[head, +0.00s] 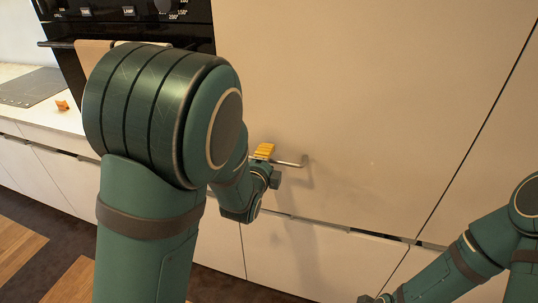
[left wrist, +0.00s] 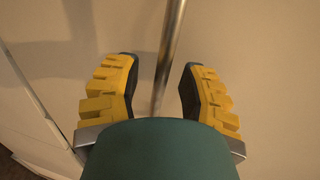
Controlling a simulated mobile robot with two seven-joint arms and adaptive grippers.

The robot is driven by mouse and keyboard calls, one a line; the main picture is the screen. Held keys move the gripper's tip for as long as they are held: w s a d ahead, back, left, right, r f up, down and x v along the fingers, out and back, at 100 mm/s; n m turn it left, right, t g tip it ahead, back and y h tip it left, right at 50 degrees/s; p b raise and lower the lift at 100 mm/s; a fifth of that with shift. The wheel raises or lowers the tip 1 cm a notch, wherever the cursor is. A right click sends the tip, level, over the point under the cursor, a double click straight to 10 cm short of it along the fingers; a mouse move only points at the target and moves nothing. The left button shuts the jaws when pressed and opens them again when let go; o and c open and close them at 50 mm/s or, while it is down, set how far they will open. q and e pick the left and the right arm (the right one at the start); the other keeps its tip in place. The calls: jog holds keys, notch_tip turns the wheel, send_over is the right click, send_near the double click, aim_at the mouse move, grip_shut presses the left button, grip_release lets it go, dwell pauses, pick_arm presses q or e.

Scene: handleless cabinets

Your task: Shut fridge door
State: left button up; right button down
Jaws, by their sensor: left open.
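A large beige cabinet-front panel (head: 370,100), which looks like the fridge door, fills the middle of the head view. A metal bar handle (head: 292,163) stands out from its lower left part. My left gripper (head: 265,152) is at this handle, its yellow fingers partly hidden by my arm. In the left wrist view, my left gripper (left wrist: 157,82) is open, with the metal bar (left wrist: 168,50) running between its fingers and a gap on both sides. I cannot tell whether the door is fully shut.
A black oven (head: 120,18) with a bar handle and hanging cloth is at the upper left. A white counter (head: 40,108) holds a dark hob (head: 30,87) and a small orange object (head: 62,105). Lower drawer fronts (head: 320,262) run below the panel.

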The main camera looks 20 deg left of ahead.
aim_at(271, 122)
pick_arm(q)
jog(key=shift+s, duration=0.1)
grip_shut()
dwell(0.3)
grip_release()
jog(key=shift+r, duration=0.1)
notch_tip(271, 122, up, 10)
jog(key=shift+f, duration=0.1)
dwell(0.4)
